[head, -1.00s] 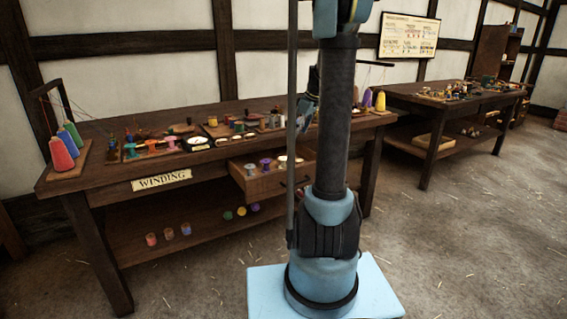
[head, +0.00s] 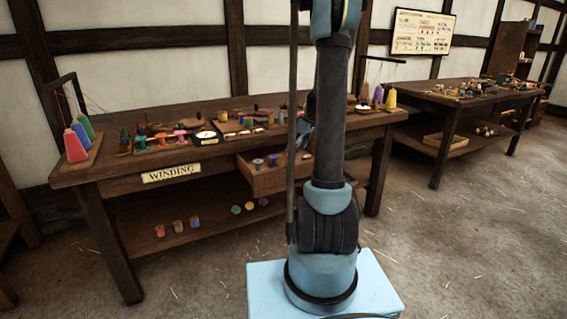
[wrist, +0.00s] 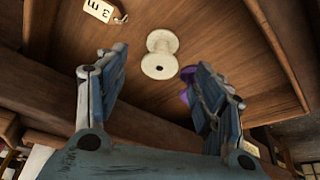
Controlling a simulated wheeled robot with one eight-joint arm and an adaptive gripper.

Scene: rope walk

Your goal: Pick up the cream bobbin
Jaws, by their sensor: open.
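The cream bobbin (wrist: 160,52) lies in the open wooden drawer, in the upper middle of the wrist view, with a round flange facing me. My gripper (wrist: 156,75) is open, its two blue-grey fingers spread to the left and right. The bobbin shows beyond and between the fingers, and nothing is held. In the head view the drawer (head: 262,182) juts out from the winding bench; my arm column hides part of it, and I cannot clearly make out the cream bobbin there.
A purple bobbin (wrist: 187,74) is partly hidden behind the right finger. A paper tag (wrist: 101,9) marked "3 m" is at upper left. The bench (head: 110,182) carries thread cones and several spools. Open floor (head: 440,255) lies to the right.

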